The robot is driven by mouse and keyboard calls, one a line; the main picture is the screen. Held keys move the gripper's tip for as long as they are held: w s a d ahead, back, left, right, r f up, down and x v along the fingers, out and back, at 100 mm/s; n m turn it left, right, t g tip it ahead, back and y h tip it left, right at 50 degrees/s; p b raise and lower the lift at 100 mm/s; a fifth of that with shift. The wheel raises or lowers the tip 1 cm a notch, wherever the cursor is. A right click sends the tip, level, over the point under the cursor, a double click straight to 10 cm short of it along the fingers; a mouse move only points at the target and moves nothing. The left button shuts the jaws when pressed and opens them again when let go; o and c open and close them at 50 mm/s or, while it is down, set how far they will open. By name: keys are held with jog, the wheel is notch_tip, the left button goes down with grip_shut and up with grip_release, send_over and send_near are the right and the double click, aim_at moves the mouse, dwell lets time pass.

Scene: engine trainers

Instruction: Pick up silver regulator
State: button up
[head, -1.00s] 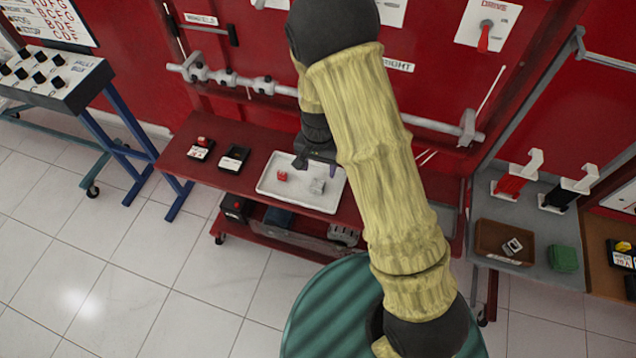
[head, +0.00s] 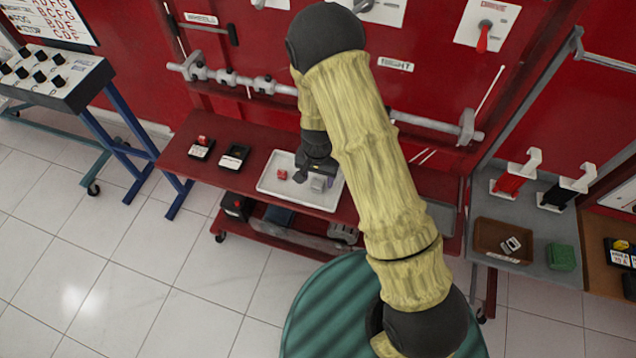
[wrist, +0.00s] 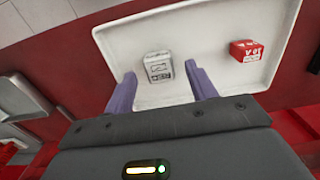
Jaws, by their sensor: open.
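The silver regulator (head: 319,183) is a small grey block in the white tray on the red bench. In the wrist view the silver regulator (wrist: 158,67) shows dark markings on its face. My gripper (head: 313,176) is over the tray, right by the regulator. In the wrist view my gripper (wrist: 160,82) has its two purple fingers apart, with the regulator between and slightly beyond the tips. Whether a finger touches it I cannot tell. Nothing is held.
A red block (wrist: 246,50) lies in the same white tray (head: 300,200), left of the regulator in the head view. Two black holders (head: 234,157) stand left of the tray. A brown tray (head: 490,238) and a green block (head: 561,257) sit on the grey bench at right.

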aim_at(318, 182)
jog(key=shift+f, duration=0.75)
jog(key=c, duration=1.1)
notch_tip(318, 182, up, 10)
jog(key=shift+r, duration=0.1)
jog(key=shift+d+f, duration=0.1)
jog(key=shift+f, duration=0.1)
